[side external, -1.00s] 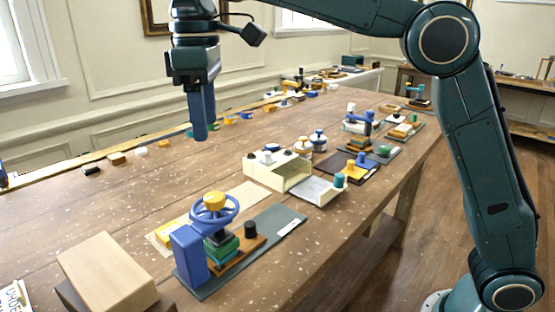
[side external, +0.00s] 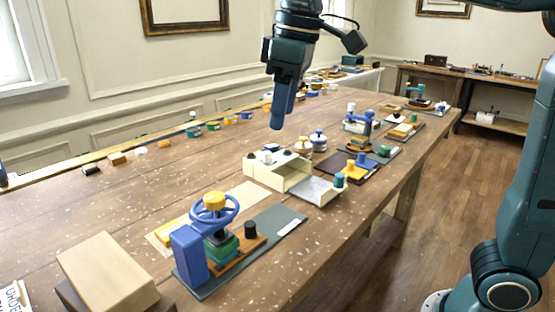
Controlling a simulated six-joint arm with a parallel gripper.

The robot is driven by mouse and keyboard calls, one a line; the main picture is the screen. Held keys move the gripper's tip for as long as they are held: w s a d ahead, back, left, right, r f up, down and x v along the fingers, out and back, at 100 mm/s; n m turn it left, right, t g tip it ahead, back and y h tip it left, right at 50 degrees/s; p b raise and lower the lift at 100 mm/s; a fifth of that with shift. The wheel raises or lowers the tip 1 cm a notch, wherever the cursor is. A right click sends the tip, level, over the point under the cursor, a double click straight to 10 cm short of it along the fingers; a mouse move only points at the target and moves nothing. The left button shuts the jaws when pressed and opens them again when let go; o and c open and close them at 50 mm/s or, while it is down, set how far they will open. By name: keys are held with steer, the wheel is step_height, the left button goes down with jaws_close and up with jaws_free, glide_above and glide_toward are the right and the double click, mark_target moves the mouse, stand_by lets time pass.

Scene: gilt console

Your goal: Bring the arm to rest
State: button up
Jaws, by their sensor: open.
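My gripper (side external: 279,115) hangs above the back half of the long wooden table (side external: 130,200), fingers pointing down and tilted slightly. From this side the two blue fingers overlap, so the gap between them is hard to see. Nothing shows between or below the fingertips. They appear in the air, apart from the cream box (side external: 262,174) that stands below and in front. My upper arm runs out of the picture at the top.
A blue press with a handwheel (side external: 213,210) stands on a grey mat (side external: 215,283) in front. A wooden block (side external: 108,272) lies front left. Two lidded jars (side external: 318,141) stand near the box. Small coloured items line the back edge. The table's left middle is mostly clear.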

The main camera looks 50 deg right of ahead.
steer(key=s+d+f+m+t, duration=0.1)
steer(key=s+d+f+m, duration=0.1)
steer(key=s+d+f, duration=0.3)
steer(key=s+d+f+m+t, duration=0.2)
steer(key=s+f, duration=0.5)
steer(key=s, duration=0.6)
steer(key=d+m, duration=0.1)
steer(key=d, duration=0.1)
steer(key=shift+s+d+f+t+h, duration=0.15)
steer(key=shift+d+f+t+h, duration=0.15)
steer(key=shift+d+f, duration=0.1)
